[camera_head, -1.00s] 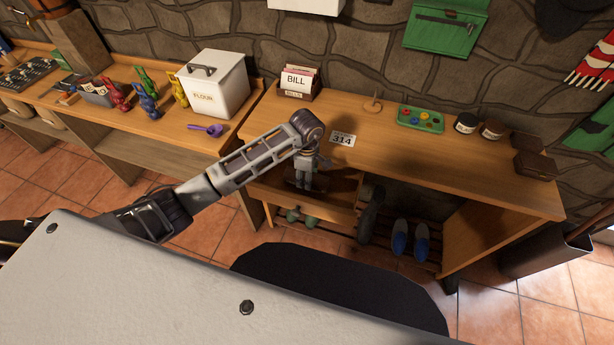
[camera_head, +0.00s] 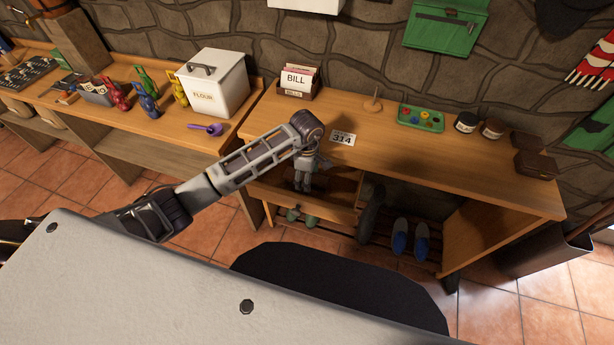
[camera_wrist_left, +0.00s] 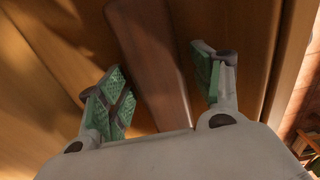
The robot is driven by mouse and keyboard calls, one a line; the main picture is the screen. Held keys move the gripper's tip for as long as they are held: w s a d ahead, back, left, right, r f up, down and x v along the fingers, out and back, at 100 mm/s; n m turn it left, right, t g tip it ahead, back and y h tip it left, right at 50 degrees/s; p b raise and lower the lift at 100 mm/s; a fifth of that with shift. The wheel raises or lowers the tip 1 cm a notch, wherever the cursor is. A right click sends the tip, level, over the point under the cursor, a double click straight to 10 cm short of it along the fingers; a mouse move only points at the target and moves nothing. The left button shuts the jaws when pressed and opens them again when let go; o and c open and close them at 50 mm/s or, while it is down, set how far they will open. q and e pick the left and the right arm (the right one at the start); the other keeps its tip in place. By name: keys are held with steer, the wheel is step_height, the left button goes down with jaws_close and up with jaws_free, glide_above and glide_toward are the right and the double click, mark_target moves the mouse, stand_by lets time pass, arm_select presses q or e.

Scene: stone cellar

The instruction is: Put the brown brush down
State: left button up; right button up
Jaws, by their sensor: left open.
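The brown brush (camera_wrist_left: 148,40) shows in the left wrist view as a long, smooth brown piece between my left gripper's fingers, with clear gaps on both sides. My left gripper (camera_wrist_left: 163,78) is open, its green-padded fingers apart. In the head view my left gripper (camera_head: 303,187) points down into the open drawer (camera_head: 336,214) at the front of the desk, where the brush is hard to make out in shadow. My right gripper is not in view.
The desk top (camera_head: 400,155) is mostly clear. A 314 label (camera_head: 342,138), a bill box (camera_head: 297,82), a green button tray (camera_head: 420,118) and two jars stand on it. A flour box (camera_head: 213,82) and purple scoop (camera_head: 206,129) are to the left. Blue shoes (camera_head: 410,240) sit below.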

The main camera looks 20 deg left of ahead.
arm_select(q)
steer(key=shift+r, duration=0.1)
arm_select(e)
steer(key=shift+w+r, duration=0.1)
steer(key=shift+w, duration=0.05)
arm_select(q)
steer(key=shift+r, duration=0.15)
step_height(320, 180, up, 12)
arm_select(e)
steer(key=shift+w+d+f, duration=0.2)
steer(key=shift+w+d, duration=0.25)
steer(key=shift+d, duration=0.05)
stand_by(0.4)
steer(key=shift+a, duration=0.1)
